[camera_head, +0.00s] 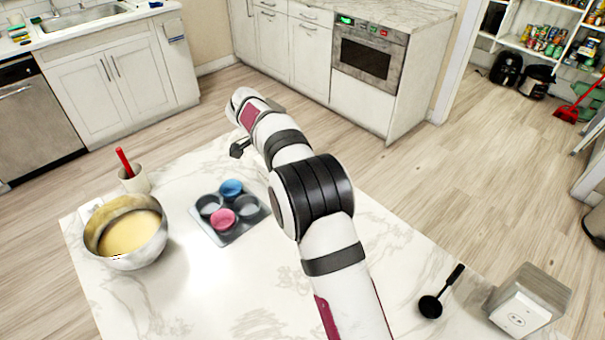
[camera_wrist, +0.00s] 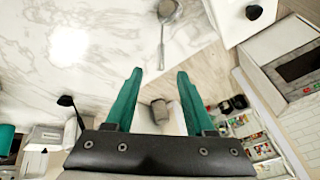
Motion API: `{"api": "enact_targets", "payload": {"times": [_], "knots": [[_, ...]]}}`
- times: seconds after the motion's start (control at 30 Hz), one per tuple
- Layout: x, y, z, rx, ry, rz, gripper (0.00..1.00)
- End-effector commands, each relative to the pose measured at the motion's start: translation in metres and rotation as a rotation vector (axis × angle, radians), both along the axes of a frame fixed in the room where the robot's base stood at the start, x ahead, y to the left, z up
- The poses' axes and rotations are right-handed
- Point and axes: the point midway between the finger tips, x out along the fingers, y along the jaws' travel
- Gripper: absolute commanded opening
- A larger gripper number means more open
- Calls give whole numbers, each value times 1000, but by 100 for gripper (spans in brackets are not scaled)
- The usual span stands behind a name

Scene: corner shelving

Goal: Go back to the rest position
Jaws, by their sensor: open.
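My gripper shows in the wrist view (camera_wrist: 160,72) with its two teal fingers spread apart and nothing between them. In the head view my white arm reaches from the bottom edge up over the table, and its end is past the far table edge; the fingers cannot be made out there. The marble table (camera_head: 270,300) lies below the arm. On it a muffin tin (camera_head: 238,234) holds a blue cup (camera_head: 231,188) and a pink cup (camera_head: 222,219). My arm hides part of the table.
A metal bowl of yellow batter (camera_head: 128,235) and a cup with a red-handled tool (camera_head: 134,180) stand at the left. A black ladle (camera_head: 431,306) lies near a grey box (camera_head: 530,300) at the right. An oven (camera_head: 366,58) stands beyond open floor.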

Motion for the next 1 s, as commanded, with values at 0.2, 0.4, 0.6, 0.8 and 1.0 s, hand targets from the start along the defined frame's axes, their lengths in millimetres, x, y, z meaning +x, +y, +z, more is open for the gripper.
{"api": "enact_targets", "payload": {"times": [0.2, 0.4, 0.6, 0.8, 1.0], "knots": [[0, 0, -1, 0, 0, 0, 54], [-16, -16, 17, 8, 50, 46, 54], [-164, -90, 85, 130, 323, 423, 54], [-337, -108, 78, 294, 410, 858, 54], [-404, -98, 52, 354, 386, 1059, 54]]}}
